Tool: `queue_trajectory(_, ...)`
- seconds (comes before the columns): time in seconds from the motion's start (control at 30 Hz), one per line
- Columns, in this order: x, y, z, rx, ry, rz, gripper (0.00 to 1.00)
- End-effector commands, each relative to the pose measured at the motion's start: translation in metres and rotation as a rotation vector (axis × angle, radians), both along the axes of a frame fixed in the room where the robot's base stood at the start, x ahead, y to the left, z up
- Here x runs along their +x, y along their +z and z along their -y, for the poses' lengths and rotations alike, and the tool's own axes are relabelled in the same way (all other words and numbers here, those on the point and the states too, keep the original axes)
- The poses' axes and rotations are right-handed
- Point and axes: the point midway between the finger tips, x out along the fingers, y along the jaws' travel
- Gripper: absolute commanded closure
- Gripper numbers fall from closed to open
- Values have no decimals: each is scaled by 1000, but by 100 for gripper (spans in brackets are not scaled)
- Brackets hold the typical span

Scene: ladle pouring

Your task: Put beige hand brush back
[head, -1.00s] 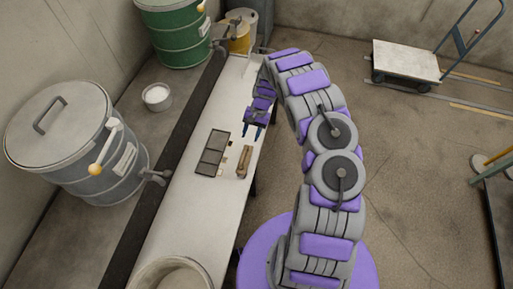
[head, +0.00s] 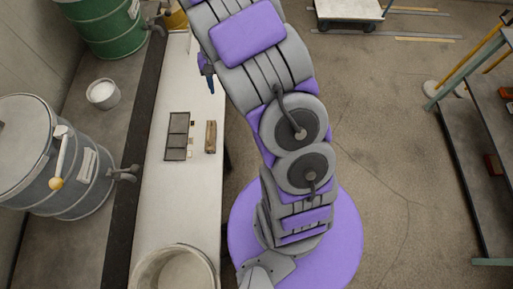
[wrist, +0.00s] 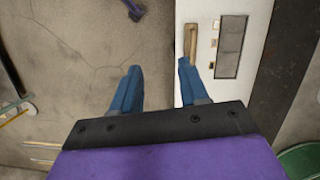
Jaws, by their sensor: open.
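The beige hand brush (head: 211,137) lies on the white bench, close to its right edge. It also shows in the wrist view (wrist: 190,42), upper right of centre, beyond the fingertips. My gripper (wrist: 158,68) is open, with two blue fingers apart and nothing between them. In the head view my gripper (head: 209,78) is mostly hidden behind my arm, over the bench's right edge and farther along than the brush. It is apart from the brush.
A dark sectioned tray (head: 178,136) lies left of the brush, with small bits between them. The white bench (head: 190,200) has bare room. A pale bucket (head: 172,272) stands at its near end. A grey drum (head: 50,160) stands left, and a shelf rack (head: 475,140) right.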

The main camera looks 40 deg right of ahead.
Motion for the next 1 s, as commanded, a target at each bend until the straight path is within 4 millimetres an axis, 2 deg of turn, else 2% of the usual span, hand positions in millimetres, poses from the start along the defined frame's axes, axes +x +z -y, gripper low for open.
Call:
queue_trajectory(0.1, -20, 31, -6, -16, 23, 16, 56)
queue_trajectory(0.43, -90, 94, -26, -33, 100, 37, 56)
queue_trajectory(0.7, -157, 128, -46, -29, 184, 51, 56)
queue_trajectory(1.0, -232, 148, -64, -20, 309, 78, 56)
